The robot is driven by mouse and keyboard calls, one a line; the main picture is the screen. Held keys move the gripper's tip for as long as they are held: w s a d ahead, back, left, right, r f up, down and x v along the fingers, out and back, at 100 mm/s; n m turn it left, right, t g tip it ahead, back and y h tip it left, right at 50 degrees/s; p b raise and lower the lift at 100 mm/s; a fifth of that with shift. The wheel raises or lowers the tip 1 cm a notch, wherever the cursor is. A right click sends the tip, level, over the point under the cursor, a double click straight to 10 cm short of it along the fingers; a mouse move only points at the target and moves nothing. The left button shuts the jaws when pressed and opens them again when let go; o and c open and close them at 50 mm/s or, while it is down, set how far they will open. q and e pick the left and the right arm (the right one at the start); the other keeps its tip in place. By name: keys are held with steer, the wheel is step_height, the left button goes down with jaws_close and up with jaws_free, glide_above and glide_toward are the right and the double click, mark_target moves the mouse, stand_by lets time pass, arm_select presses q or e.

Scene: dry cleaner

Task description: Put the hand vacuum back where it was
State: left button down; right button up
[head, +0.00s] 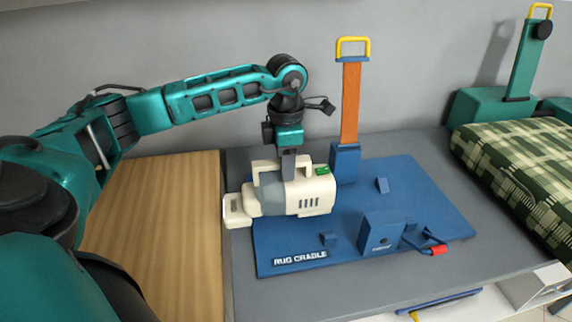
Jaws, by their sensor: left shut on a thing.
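The hand vacuum (312,194) is cream and grey with a green patch on top and a pale nozzle at its left end. My left gripper (288,168) points down and is shut on the hand vacuum at its top handle. The vacuum is over the left part of a blue board marked "RUG CRADLE" (420,190); I cannot tell whether it touches the board. Its nozzle reaches past the board's left edge. My right gripper is not in view.
An orange post with a yellow handle (350,100) stands at the board's back. A blue block (382,232) and a red-tipped blue strap (438,250) are at its front. A green plaid roll (520,165) lies right. A wooden panel (160,230) at left is clear.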

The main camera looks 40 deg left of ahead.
arm_select(q)
steer(key=shift+f, duration=0.25)
steer(key=shift+f+b, duration=0.35)
steer(key=shift+f, duration=0.1)
steer(key=c, duration=0.8)
jaws_free()
steer(key=shift+r, duration=0.2)
step_height(320, 180, up, 13)
steer(key=shift+f+p, duration=0.2)
steer(key=shift+p, duration=0.35)
